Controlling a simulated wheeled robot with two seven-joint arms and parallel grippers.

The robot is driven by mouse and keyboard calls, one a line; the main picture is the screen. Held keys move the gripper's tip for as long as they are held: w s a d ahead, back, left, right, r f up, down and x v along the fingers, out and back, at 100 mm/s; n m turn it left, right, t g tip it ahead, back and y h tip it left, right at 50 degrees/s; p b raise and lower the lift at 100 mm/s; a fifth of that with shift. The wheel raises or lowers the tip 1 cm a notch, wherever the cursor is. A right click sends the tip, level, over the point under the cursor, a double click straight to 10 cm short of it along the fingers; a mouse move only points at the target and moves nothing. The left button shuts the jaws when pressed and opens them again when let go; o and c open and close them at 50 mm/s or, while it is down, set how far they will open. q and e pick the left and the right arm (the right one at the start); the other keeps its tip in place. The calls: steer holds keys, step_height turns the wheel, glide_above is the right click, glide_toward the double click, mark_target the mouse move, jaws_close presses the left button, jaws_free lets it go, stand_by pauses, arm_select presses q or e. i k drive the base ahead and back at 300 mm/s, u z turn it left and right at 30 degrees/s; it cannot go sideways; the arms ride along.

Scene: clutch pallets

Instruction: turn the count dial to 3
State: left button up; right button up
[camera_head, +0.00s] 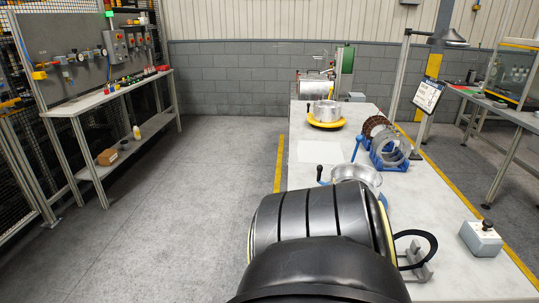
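No dial with readable numbers shows. A small grey box (481,239) with a dark knob (487,224) on top sits on the right side of the near table; I cannot tell whether this is the count dial or where it points. A board (80,57) on the left wall side carries several gauges, knobs and small boxes, too small to read. Neither of my grippers is in view.
The long light table (440,200) holds a silver drum on a yellow ring (326,122), a silver bowl (357,176) and rings in a blue stand (390,146). Large black rounded shapes hide its near part. A workbench (110,97) stands left; the floor between (200,190) is clear.

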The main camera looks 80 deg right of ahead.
mark_target(487, 224)
steer(key=k, duration=1.4)
steer(key=z, duration=2.35)
